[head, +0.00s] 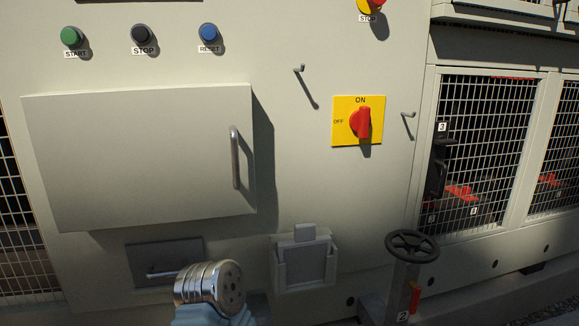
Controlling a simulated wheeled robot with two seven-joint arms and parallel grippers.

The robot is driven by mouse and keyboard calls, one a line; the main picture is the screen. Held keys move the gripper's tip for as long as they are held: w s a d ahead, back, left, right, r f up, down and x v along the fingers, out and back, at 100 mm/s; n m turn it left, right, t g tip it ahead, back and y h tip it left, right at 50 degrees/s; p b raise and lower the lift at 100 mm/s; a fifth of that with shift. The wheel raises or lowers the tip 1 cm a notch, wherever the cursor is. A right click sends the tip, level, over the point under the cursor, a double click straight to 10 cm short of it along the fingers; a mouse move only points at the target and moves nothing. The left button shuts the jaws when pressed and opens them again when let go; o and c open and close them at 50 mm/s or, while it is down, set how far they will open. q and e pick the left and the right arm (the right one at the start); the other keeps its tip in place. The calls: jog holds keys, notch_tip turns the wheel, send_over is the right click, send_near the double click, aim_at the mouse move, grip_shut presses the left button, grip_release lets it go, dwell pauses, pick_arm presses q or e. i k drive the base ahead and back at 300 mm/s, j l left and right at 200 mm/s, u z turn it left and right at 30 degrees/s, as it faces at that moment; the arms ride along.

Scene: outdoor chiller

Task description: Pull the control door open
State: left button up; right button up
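The control door (130,165) is a pale grey-green rectangular panel on the left half of the cabinet front. Its vertical metal bar handle (235,157) is near its right edge. The door stands out from the cabinet face and casts a dark shadow to its right; I cannot tell whether it is fully closed or slightly ajar. Neither gripper shows. A chrome, rounded link of my own arm shows at the bottom, below the door and apart from the handle.
Green, black and blue buttons (209,32) sit above the door. Below are a drawer-like panel (165,262), a grey holder (304,262) and a handwheel (412,246).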

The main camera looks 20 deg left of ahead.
aim_at(123, 157)
jog(key=u, duration=1.6)
